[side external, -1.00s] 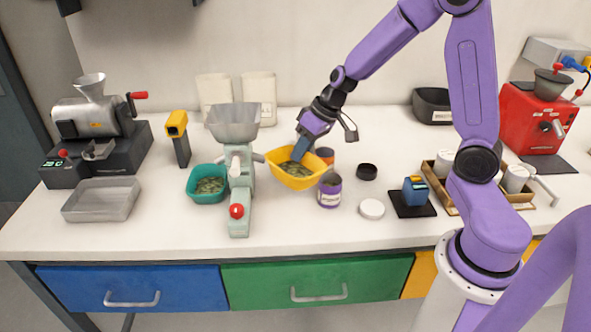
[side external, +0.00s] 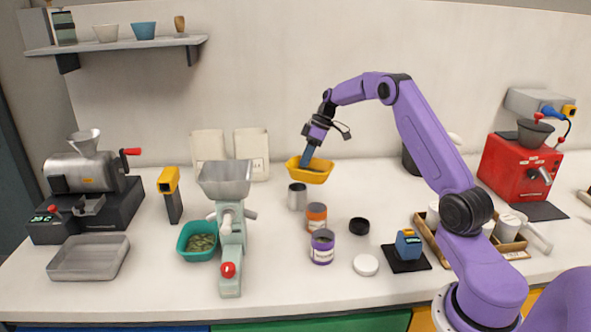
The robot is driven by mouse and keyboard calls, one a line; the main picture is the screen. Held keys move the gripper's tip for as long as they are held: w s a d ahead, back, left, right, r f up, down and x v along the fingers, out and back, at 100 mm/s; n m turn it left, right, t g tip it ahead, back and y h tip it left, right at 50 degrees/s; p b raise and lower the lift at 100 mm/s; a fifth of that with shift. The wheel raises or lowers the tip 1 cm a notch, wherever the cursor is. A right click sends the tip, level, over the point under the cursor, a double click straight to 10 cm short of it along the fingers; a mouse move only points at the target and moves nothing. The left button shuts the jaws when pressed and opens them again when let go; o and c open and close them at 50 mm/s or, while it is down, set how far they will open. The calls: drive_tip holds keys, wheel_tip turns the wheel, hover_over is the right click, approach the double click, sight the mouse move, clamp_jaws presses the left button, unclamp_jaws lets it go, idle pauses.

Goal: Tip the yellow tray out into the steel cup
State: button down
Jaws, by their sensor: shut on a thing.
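The yellow tray (side external: 312,174) is held up above the bench near the back wall, roughly level in the side external view. My gripper (side external: 307,158) is shut on the tray's rim from above. Its contents are hard to make out from this angle. The steel cup (side external: 297,196) stands upright on the bench, just below and slightly left of the tray in the picture. The inside of the cup is hard to see. The tray and the cup are apart.
An orange-labelled jar (side external: 316,217) and a purple-labelled jar (side external: 322,247) stand in front of the cup. A pale green grinder (side external: 231,240) and a teal tray (side external: 190,252) with greenish bits are to the left. A black lid (side external: 359,226) and white lid (side external: 365,265) lie right.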

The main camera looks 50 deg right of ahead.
drive_tip(key=d+f+m+h, duration=0.1)
drive_tip(key=d+f+m, duration=0.1)
drive_tip(key=d, duration=0.3)
drive_tip(key=d+f+m+t+h, duration=0.1)
drive_tip(key=d+f+m, duration=0.1)
drive_tip(key=d+m, duration=0.2)
drive_tip(key=w+d+f+m+t+h, duration=0.1)
drive_tip(key=d+f+m, duration=0.1)
drive_tip(key=d, duration=0.3)
drive_tip(key=shift+d+m, duration=0.4)
drive_tip(key=shift+a+r, duration=0.1)
drive_tip(key=a+r+n+h, duration=0.1)
drive_tip(key=a+r+h, duration=0.4)
drive_tip(key=a, duration=0.1)
drive_tip(key=shift+s+a+t+h, duration=0.3)
drive_tip(key=shift+s+t+h, duration=0.05)
drive_tip(key=shift+t+h, duration=0.05)
drive_tip(key=shift+a+r, duration=0.1)
drive_tip(key=shift+r, duration=0.05)
drive_tip(key=shift+s+a+r+n+h, duration=0.1)
drive_tip(key=shift+a+r+n+h, duration=0.2)
drive_tip(key=shift+a+h, duration=0.15)
drive_tip(key=shift+a, duration=0.2)
drive_tip(key=shift+a+r, duration=0.1)
drive_tip(key=shift+r, duration=0.05)
